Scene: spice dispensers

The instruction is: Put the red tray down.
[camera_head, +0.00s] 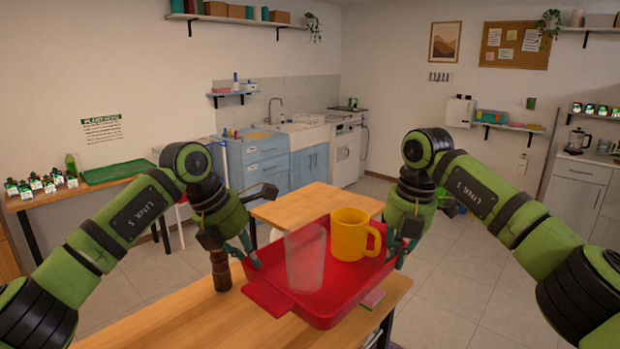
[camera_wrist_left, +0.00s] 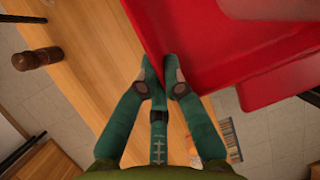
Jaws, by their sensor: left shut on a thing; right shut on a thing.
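The red tray (camera_head: 335,290) is level over the front wooden table, with its right part out past the table's edge; I cannot tell the gap beneath it. It carries a yellow mug (camera_head: 349,235) and, to its left, a clear glass (camera_head: 305,258), both upright. My left gripper (camera_head: 248,252) is shut on the tray's left rim. In the left wrist view the fingertips (camera_wrist_left: 162,77) pinch the rim of the tray (camera_wrist_left: 215,55). My right gripper (camera_head: 399,250) is shut on the tray's right rim, its fingertips partly hidden.
A brown pepper mill (camera_head: 220,271) stands on the front table (camera_head: 190,315), just left of the tray; it also shows in the left wrist view (camera_wrist_left: 37,58). A pink sponge-like block (camera_head: 373,298) lies near the table's right edge, partly under the tray. Bare tabletop shows at front left.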

